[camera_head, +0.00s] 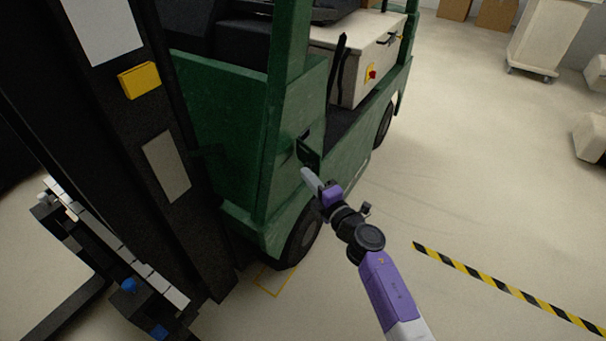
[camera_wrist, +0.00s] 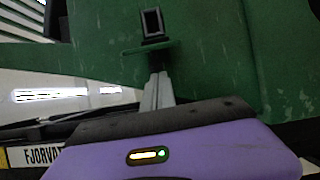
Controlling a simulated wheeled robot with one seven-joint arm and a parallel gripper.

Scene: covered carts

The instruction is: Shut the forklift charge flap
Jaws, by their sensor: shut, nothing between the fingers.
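The green forklift (camera_head: 230,110) stands at the left and centre of the head view. Its charge flap (camera_head: 309,152) stands open, sticking out from the green side panel. In the wrist view the flap (camera_wrist: 150,50) is a thin green plate below a dark, grey-rimmed charge socket (camera_wrist: 152,24), which is uncovered. My gripper (camera_head: 307,173) is shut and empty, its fingertips just below the flap in the head view. In the wrist view the gripper (camera_wrist: 158,80) points up at the flap's underside or edge. I cannot tell whether they touch.
The forklift's dark mast (camera_head: 130,130) rises at the left, with a front wheel (camera_head: 302,236) below the flap. A white cabinet (camera_head: 362,60) with a red knob sits on the forklift. Open floor lies right, with black-yellow tape (camera_head: 500,285) and a covered cart (camera_head: 546,35) behind.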

